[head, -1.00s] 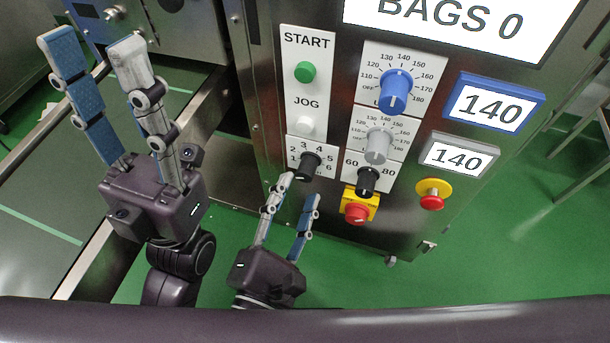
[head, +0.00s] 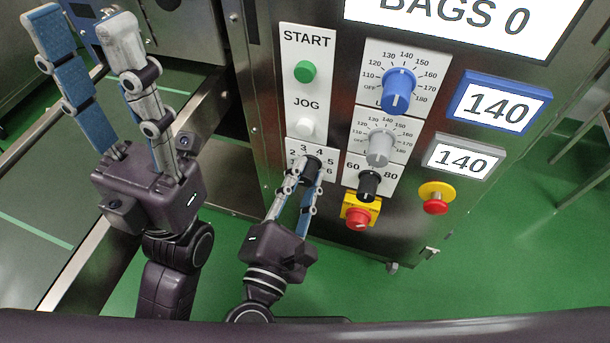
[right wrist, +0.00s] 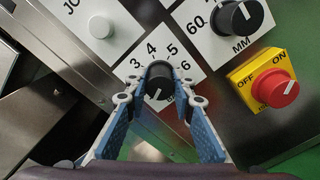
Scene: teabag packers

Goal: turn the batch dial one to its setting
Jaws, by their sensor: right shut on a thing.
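The batch dial (head: 313,163) is a black knob on a white plate numbered 1 to 6, low on the machine's front. My right gripper (head: 306,172) has reached it from below, with one finger on each side. In the right wrist view the same knob (right wrist: 158,76) sits between the blue-padded fingertips, which are shut on it. A white mark on the knob points toward the bottom of that view. The numbers 3 to 6 show around it; the lower ones are hidden. My left gripper (head: 80,22) is open and empty at the far left.
Close right of the dial are a black knob (head: 369,184) marked 60 and 80 and a red switch (head: 358,218) on yellow. A white JOG button (head: 306,127) and green START button (head: 306,71) lie above. Grey (head: 381,147) and blue (head: 398,89) dials stand up right.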

